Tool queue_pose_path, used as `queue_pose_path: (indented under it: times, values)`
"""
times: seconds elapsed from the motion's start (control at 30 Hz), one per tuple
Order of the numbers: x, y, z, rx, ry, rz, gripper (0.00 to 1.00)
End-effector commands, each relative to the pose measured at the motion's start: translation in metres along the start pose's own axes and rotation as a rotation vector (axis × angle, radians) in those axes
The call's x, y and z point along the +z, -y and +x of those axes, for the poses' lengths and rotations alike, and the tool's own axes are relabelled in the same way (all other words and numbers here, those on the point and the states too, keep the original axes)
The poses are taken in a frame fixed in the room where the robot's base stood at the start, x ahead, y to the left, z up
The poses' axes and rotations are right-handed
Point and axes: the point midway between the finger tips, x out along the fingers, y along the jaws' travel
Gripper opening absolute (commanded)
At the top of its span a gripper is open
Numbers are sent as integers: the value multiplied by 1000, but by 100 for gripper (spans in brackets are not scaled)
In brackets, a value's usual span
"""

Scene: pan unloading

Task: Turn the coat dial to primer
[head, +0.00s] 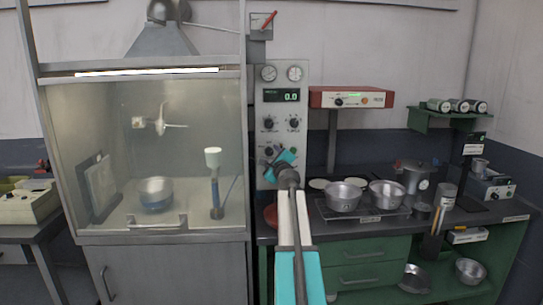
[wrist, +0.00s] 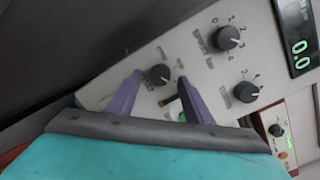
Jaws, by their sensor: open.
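A grey-white control panel (head: 282,108) in the head view carries several black dials. In the wrist view, one black dial (wrist: 160,75) shows between the two purple fingertips of my gripper (wrist: 160,77); its label is too small to read, so I cannot confirm that it is the coat dial. It seems to be the lower left dial (head: 269,150) in the head view. My gripper is open, its fingers on either side of this dial; I cannot tell whether they touch it. Two numbered dials (wrist: 228,37) (wrist: 245,92) lie to the right in the wrist view.
A display (head: 281,95) reads 0.0 above the dials. A small black and orange part (wrist: 171,99) sits beside the dial between my fingers. A glass-fronted booth (head: 160,150) stands left; a bench with pans (head: 343,197) stands right.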

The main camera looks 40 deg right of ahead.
Motion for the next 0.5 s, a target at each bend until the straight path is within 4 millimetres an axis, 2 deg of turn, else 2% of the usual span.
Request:
queue_pose_path:
  times: [0.2, 0.5]
  values:
    - [0, 0, 9, 0, 0, 0, 46]
    - [-1, 1, 9, -1, -1, 0, 46]
